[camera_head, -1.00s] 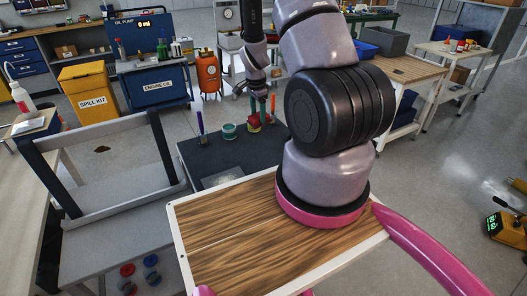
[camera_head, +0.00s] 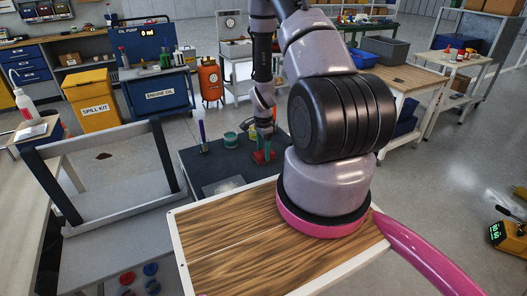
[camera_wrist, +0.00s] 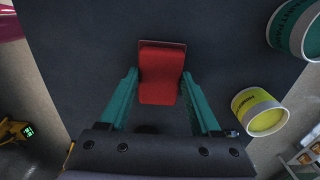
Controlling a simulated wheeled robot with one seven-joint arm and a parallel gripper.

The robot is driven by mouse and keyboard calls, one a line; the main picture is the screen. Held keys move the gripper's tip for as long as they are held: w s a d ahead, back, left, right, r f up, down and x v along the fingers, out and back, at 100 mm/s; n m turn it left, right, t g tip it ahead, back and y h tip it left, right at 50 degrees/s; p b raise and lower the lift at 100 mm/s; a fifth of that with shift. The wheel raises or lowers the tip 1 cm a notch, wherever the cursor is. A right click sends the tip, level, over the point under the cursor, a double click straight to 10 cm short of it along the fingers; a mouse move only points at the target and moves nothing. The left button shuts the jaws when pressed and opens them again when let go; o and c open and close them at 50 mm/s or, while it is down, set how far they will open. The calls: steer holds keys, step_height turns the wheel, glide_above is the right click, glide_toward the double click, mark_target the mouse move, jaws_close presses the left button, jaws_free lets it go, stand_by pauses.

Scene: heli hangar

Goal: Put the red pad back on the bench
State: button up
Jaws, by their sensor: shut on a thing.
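The red pad (camera_wrist: 162,75) is a small block between the two teal fingers of my gripper (camera_wrist: 160,88) in the wrist view. My gripper is shut on it. In the head view the pad (camera_head: 262,157) shows below my gripper (camera_head: 264,147), over the dark top of a low bench (camera_head: 200,168). That dark top fills most of the wrist view behind the pad. I cannot tell whether the pad touches it or hangs just above. My arm hides the bench's right part in the head view.
A teal tin (camera_wrist: 296,28) and a yellow tin (camera_wrist: 259,112) stand right of the pad in the wrist view. A blue upright item (camera_head: 202,133) stands on the bench's left side. A grey framed stand (camera_head: 110,215) is at left. Bare bench top shows left of the pad.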

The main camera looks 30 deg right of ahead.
steer(key=o, duration=1.3)
steer(key=shift+f, duration=0.1)
step_height(320, 180, up, 12)
step_height(320, 180, up, 13)
steer(key=n+t, duration=0.2)
steer(key=n, duration=0.1)
glide_above(263, 153)
steer(key=a, duration=0.3)
steer(key=s+a+r+n+t+y, duration=0.1)
steer(key=a+r, duration=0.1)
steer(key=r, duration=0.4)
steer(key=s+a+r+n, duration=0.2)
steer(key=r, duration=0.4)
steer(key=s+a+r+n+t, duration=0.2)
steer(key=s+a+r+n, duration=0.1)
steer(key=s+r, duration=0.4)
steer(key=s+a+r+n+t+y, duration=0.1)
steer(key=s+r+n, duration=0.3)
steer(key=s+r, duration=0.4)
steer(key=shift+s+a+r+n+t, duration=0.3)
steer(key=shift+s+a+t, duration=0.3)
steer(key=shift+s+a, duration=0.25)
steer(key=shift+w, duration=0.1)
